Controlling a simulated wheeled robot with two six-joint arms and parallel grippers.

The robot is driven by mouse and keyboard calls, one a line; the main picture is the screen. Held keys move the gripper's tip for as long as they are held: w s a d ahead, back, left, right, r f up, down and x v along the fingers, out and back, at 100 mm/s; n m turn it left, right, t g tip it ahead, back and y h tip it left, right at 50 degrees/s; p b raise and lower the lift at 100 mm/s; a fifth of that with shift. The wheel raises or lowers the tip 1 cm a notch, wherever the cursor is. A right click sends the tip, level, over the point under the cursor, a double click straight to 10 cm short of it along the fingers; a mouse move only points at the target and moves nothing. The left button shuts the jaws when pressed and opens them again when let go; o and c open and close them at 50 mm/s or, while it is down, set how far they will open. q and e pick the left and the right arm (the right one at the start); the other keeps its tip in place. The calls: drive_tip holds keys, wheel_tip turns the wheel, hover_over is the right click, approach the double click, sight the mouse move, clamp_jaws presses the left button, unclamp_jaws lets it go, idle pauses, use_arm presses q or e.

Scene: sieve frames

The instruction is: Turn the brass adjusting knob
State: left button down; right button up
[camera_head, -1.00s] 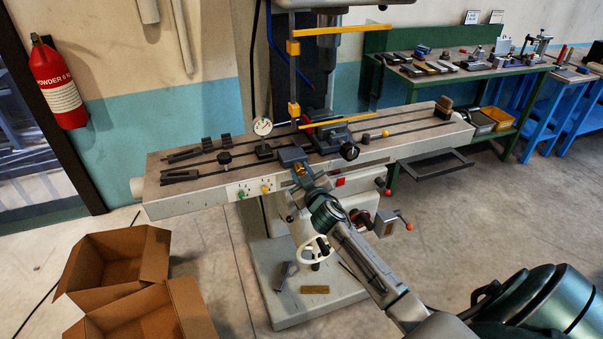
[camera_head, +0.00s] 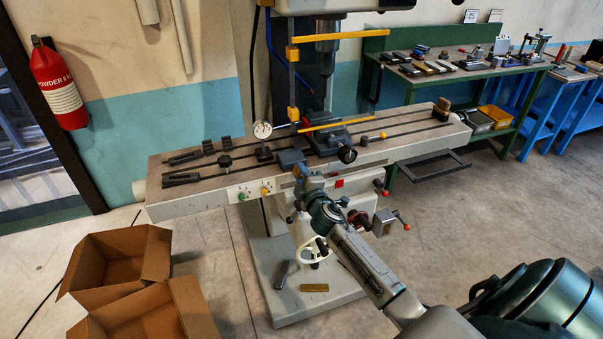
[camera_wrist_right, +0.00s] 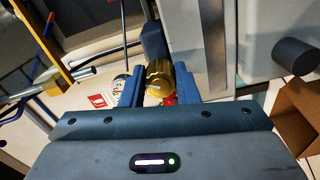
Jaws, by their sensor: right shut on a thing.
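The brass adjusting knob (camera_wrist_right: 159,80) shows in the right wrist view, between the two blue fingers of my right gripper (camera_wrist_right: 159,88). The fingers are shut on its sides. In the head view my right gripper (camera_head: 301,172) reaches the front edge of the machine table (camera_head: 215,190), beside a small blue-grey block (camera_head: 291,158). There the gripper largely hides the knob. A round white dial gauge (camera_head: 262,130) stands on the table behind and left of the gripper. My left gripper is not in view.
A vise (camera_head: 330,138) with a black round handle stands right of the gripper. Yellow-framed guard bars (camera_head: 335,124) hang above it. Green and yellow buttons are on the table's front. A white handwheel (camera_head: 311,250) is below. Open cardboard boxes (camera_head: 120,265) stand at lower left.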

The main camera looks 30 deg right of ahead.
drive_tip(key=n+p, duration=0.1)
drive_tip(key=n, duration=0.4)
drive_tip(key=shift+n+p, duration=0.3)
idle(0.4)
drive_tip(key=o, duration=1)
drive_tip(key=shift+s+a+f, duration=0.1)
drive_tip(key=shift+s+a, duration=0.05)
drive_tip(key=shift+s, duration=0.35)
drive_tip(key=shift+b+v, duration=1.15)
drive_tip(key=shift+v, duration=3.75)
